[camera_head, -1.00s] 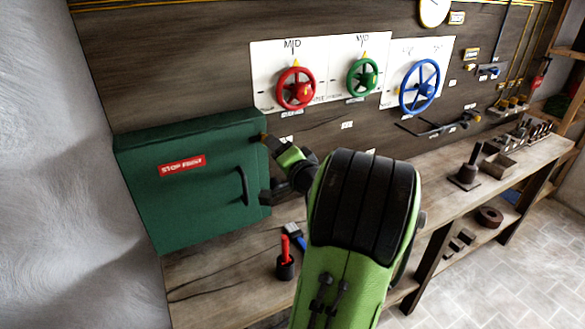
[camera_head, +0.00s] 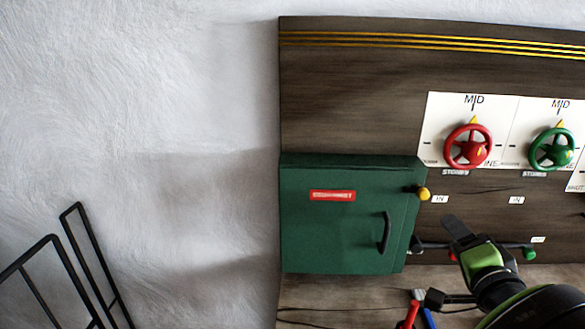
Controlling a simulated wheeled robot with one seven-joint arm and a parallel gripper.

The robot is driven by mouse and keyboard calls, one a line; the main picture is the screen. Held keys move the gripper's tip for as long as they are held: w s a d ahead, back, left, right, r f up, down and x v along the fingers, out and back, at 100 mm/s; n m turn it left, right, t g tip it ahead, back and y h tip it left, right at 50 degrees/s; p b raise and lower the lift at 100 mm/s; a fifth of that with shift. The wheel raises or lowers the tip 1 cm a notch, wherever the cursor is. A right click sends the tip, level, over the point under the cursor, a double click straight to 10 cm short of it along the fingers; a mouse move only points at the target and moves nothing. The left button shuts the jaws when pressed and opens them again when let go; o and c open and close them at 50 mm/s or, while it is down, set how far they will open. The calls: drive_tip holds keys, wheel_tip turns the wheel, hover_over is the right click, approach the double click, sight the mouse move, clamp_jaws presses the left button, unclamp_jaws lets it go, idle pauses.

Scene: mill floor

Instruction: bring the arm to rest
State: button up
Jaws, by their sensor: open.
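My gripper (camera_head: 441,264) is open and empty at the lower right, just right of the green cabinet in the picture. One dark finger points up and left, the other lies lower down. My green and black arm (camera_head: 530,305) runs out of the picture at the lower right corner. I cannot tell how far the fingers are from the wall board behind them.
A shut green cabinet (camera_head: 340,235) with a dark handle (camera_head: 385,232) stands left of my gripper. A red wheel (camera_head: 468,147) and a green wheel (camera_head: 552,150) are on the board. A black metal frame (camera_head: 85,255) stands at the lower left. A red-handled tool (camera_head: 409,314) shows below.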

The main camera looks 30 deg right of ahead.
drive_tip(key=w+a+f+n+g+y+p, duration=0.2)
drive_tip(key=w+a+n+y, duration=0.15)
drive_tip(key=a, duration=0.35)
drive_tip(key=w+a+f+n+g+y+p, duration=0.1)
drive_tip(key=w+a+n+g+y, duration=0.15)
drive_tip(key=w+a+n, duration=0.4)
drive_tip(key=s+a+f+n+g+y, duration=0.1)
drive_tip(key=s+a+n, duration=0.3)
drive_tip(key=a, duration=0.5)
drive_tip(key=s+a+f+n+g+y, duration=0.1)
drive_tip(key=s+a+f+n+g, duration=0.2)
drive_tip(key=s+a, duration=0.6)
drive_tip(key=shift+a+f+n+g+y+b, duration=0.2)
drive_tip(key=shift+n+g+y+b, duration=0.2)
drive_tip(key=shift+n, duration=0.4)
drive_tip(key=shift+s, duration=0.1)
